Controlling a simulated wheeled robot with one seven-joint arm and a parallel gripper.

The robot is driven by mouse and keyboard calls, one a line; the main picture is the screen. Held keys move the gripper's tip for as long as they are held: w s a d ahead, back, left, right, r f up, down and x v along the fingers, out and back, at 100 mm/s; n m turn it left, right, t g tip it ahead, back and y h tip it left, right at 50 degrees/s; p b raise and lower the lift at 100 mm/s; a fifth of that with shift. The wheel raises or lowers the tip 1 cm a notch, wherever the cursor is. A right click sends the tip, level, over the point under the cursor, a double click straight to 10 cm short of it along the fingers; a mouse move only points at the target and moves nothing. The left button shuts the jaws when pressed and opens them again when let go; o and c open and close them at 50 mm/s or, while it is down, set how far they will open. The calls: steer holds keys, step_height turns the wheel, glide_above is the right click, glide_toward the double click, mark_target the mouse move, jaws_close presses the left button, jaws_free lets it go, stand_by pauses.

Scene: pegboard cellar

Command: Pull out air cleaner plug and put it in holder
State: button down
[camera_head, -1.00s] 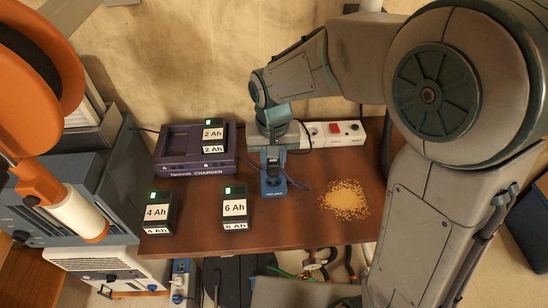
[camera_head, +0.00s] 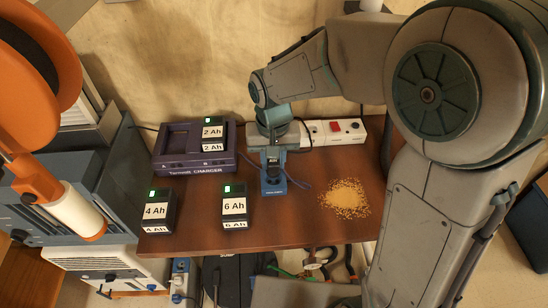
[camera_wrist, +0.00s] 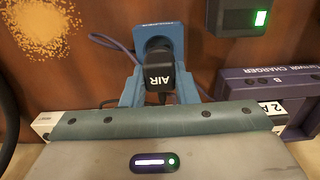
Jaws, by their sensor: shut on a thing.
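A black plug marked AIR (camera_wrist: 159,78) sits between the two blue fingers of my gripper (camera_wrist: 160,88) in the wrist view, and the fingers are shut on it. A blue holder (camera_wrist: 172,32) with a round dark recess lies just beyond the plug. The plug overlaps the recess's near edge in this view; I cannot tell whether it touches the holder. In the head view the holder (camera_head: 273,188) stands near the middle of the bench, right below my gripper (camera_head: 273,165). A white power strip (camera_head: 318,131) with a red switch lies behind, partly hidden by my wrist.
A purple charger (camera_head: 170,160) with a 2 Ah battery stands at the back left. A 4 Ah battery (camera_head: 156,212) and a 6 Ah battery (camera_head: 235,207) stand in front. A tan crumb pile (camera_head: 345,198) lies right of the holder. Cables hang below the bench.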

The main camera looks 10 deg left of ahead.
steer(key=shift+f+b, duration=1.5)
steer(key=shift+f, duration=0.4)
stand_by(2.8)
steer(key=shift+r, duration=0.1)
steer(key=c, duration=0.6)
jaws_free()
steer(key=shift+r, duration=0.1)
steer(key=shift+r+p, duration=2.65)
steer(key=shift+r, duration=0.8)
